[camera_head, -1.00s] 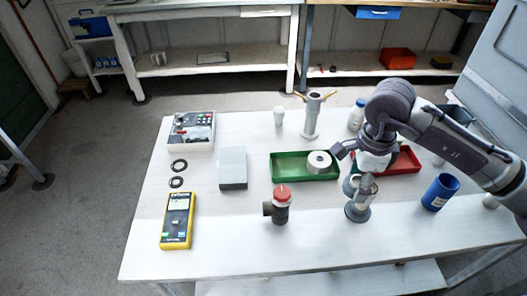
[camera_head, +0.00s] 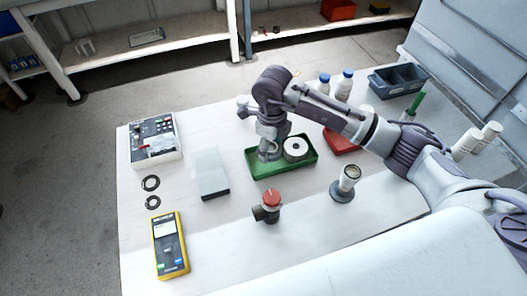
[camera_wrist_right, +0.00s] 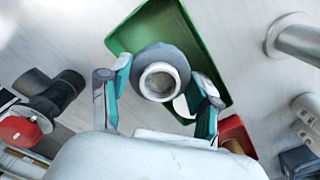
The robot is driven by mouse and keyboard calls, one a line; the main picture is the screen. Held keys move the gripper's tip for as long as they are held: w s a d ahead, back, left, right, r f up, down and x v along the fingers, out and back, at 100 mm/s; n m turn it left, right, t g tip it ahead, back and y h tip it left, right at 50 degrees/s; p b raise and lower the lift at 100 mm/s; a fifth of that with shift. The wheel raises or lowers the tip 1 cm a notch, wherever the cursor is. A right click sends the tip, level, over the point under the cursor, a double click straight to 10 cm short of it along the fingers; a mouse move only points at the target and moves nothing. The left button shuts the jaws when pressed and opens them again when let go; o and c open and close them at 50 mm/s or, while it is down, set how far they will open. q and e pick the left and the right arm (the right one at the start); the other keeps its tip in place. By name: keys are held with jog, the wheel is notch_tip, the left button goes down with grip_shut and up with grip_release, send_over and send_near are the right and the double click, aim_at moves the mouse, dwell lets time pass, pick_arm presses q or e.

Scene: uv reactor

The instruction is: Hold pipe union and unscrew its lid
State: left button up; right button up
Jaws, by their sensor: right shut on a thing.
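The dark grey pipe tee with a red cap (camera_head: 268,204) stands upright at the front middle of the table. It also shows at the left of the right wrist view (camera_wrist_right: 48,100). My right gripper (camera_head: 267,143) is over the left part of the green tray (camera_head: 283,174). In the right wrist view it is shut on a round grey collar-like part (camera_wrist_right: 160,77) with a pale inner ring. I cannot tell whether this part touches the tray floor. A grey flanged fitting (camera_head: 345,184) stands free to the right, its top open. My left gripper is out of view.
A white roll (camera_head: 296,149) lies in the tray beside the held part. A red bin (camera_head: 343,140) is to the right.

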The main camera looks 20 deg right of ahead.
jog(key=shift+w+a+f, duration=0.4)
jog(key=shift+a+f, duration=0.05)
jog(key=shift+a, duration=0.25)
notch_tip(320, 180, down, 4)
jog(key=shift+r+p, duration=0.1)
jog(key=shift+p, duration=0.75)
jog(key=shift+f, duration=0.3)
jog(key=o, duration=1)
